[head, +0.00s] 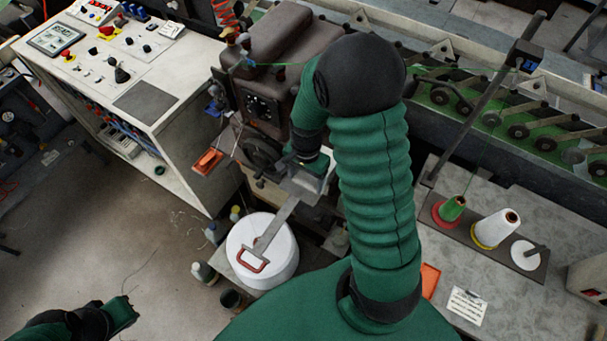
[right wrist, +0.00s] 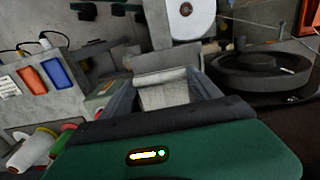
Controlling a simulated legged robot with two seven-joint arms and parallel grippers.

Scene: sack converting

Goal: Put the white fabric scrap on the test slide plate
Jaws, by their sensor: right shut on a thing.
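My right gripper (right wrist: 167,88) shows in the right wrist view, its two dark fingers on either side of a pale, ribbed white fabric scrap (right wrist: 166,95). It is shut on this scrap. In the head view, my right forearm reaches to the machine and hides most of the gripper. Beneath the wrist is a grey metal plate (head: 304,186), apparently the test slide plate, with a long bar ending in a red handle (head: 252,261). I cannot tell whether the scrap touches the plate. My left arm shows at the bottom left; its gripper is unclear.
A white drum (head: 279,272) stands below the red handle. A control console (head: 180,90) is at the left. Thread cones (head: 495,229) stand on the grey bench at the right. A brown machine (head: 258,95) stands behind the plate. Open floor lies at the left.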

